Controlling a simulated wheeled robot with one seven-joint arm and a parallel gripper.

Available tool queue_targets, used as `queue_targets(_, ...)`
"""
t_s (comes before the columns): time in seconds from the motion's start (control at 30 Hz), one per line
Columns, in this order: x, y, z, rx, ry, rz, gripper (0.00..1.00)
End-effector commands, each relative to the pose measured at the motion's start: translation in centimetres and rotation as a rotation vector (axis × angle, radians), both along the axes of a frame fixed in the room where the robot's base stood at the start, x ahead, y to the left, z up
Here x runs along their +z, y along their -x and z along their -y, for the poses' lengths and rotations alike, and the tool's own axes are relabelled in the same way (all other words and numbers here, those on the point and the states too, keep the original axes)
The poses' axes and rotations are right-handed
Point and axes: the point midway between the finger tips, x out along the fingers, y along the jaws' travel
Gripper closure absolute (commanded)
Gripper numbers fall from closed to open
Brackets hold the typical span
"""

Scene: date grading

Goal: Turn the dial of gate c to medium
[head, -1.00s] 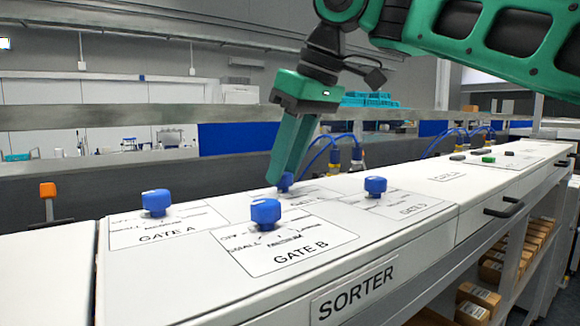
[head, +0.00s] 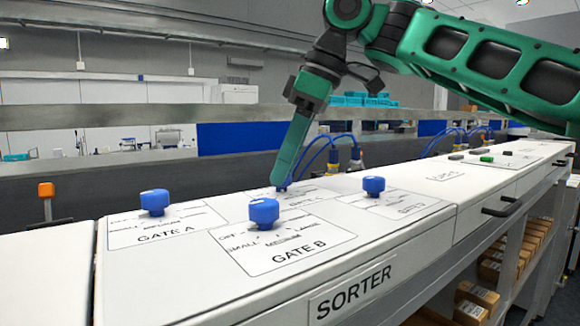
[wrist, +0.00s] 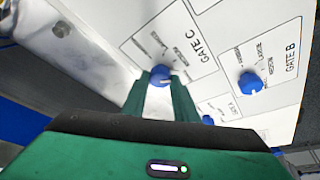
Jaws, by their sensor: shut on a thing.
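The blue dial of gate C (wrist: 160,74) sits on its white label plate marked GATE C (wrist: 190,42). In the wrist view it lies between the tips of my two green fingers. My gripper (wrist: 161,82) is shut on this dial. In the head view my gripper (head: 280,184) reaches down to the panel behind the gate B dial, and its fingers mostly hide the gate C dial (head: 288,180). A pale pointer mark shows on the dial in the wrist view, but the small setting words around it are too blurred to read.
Blue dials of gate A (head: 155,202), gate B (head: 264,212) and gate D (head: 373,185) stand close around on the white sorter top (head: 180,270). A metal rail (head: 90,160) and blue hoses (head: 318,150) lie behind. Small black and green buttons (head: 487,159) are further right.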

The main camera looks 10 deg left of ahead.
Motion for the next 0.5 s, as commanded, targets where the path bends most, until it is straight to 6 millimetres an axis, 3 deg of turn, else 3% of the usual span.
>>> queue_targets(0.5,-0.23,-0.42,0.02,0.269,0.003,-0.004,0.96)
